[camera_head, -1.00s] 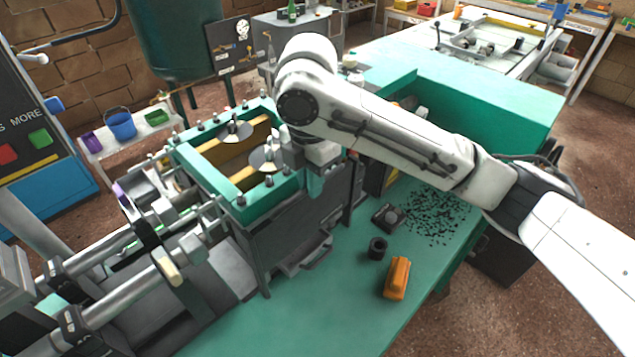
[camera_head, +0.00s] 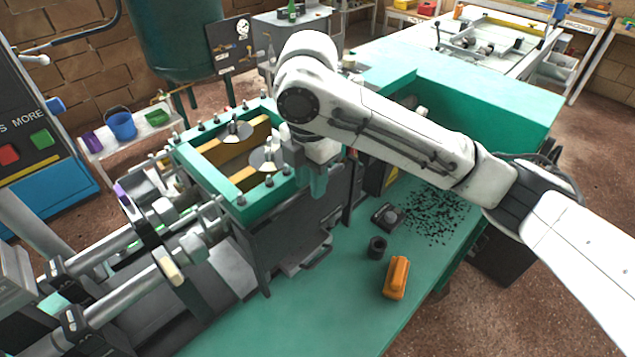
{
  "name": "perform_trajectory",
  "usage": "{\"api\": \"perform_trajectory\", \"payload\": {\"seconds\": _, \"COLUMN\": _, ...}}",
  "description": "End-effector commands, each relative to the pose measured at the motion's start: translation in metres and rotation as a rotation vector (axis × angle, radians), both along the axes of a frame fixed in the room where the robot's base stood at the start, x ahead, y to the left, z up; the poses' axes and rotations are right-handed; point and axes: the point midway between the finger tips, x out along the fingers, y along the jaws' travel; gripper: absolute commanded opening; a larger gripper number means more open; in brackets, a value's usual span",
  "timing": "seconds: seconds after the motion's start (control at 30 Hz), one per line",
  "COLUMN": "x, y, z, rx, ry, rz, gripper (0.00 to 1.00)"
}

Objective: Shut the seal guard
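A dark grey upright panel (camera_head: 285,232) covers the near side of the green-framed press box and has a handle (camera_head: 310,256) low on it. It looks like the seal guard, but I cannot tell this for sure, nor whether it is shut. My gripper (camera_head: 318,188) hangs from the white arm at the box's right edge, beside the upper right part of the panel and above the handle. Its green fingers point down. The arm's end hides part of the box, and I cannot see a gap between the fingers.
The green frame (camera_head: 243,214) has bolts along its rim. Metal rods (camera_head: 120,285) run to the left. On the green bench (camera_head: 330,310) are an orange block (camera_head: 397,278), a black ring (camera_head: 377,248), a dark fitting (camera_head: 388,217) and scattered black bits (camera_head: 437,213). The bench front is clear.

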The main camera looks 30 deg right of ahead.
Motion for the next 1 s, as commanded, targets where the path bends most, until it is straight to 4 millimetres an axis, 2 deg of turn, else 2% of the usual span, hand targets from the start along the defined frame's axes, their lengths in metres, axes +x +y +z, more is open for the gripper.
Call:
{"api": "perform_trajectory", "payload": {"seconds": 0.3, "x": 0.0, "y": 0.0, "z": 0.026, "rx": 0.0, "ry": 0.001, "rz": 0.001, "gripper": 0.3}}
{"api": "perform_trajectory", "payload": {"seconds": 1.0, "x": 0.0, "y": 0.0, "z": 0.069, "rx": 0.0, "ry": 0.001, "rz": 0.0, "gripper": 0.3}}
